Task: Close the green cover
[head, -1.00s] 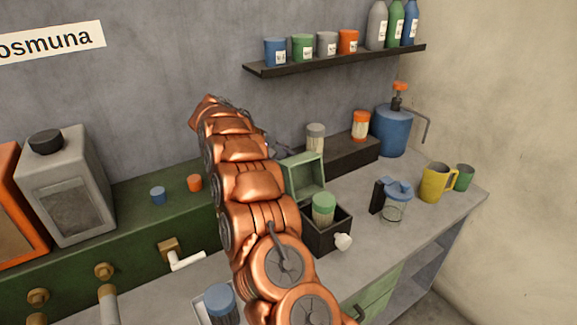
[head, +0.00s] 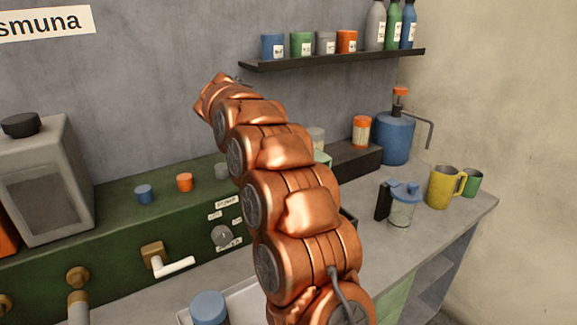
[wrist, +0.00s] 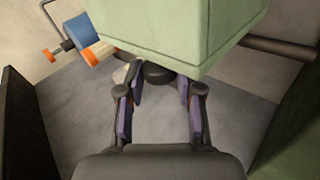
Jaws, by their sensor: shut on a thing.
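The green cover (wrist: 180,30) fills the top of the wrist view as a large pale green block with a flat face and a rim. My gripper (wrist: 160,86) sits just under its lower edge, its purple-padded fingers apart on either side of a dark round piece (wrist: 158,73) at that edge. My arm hides my gripper there, and most of the dark box under the cover.
A blue pump bottle (head: 394,138), an orange-lidded jar (head: 361,132), a clear blue-lidded jug (head: 402,205), a yellow mug (head: 444,187) and a green mug (head: 472,182) stand to the right. A wall shelf (head: 335,61) hangs above. Bare counter (head: 420,232) lies in front of the jug.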

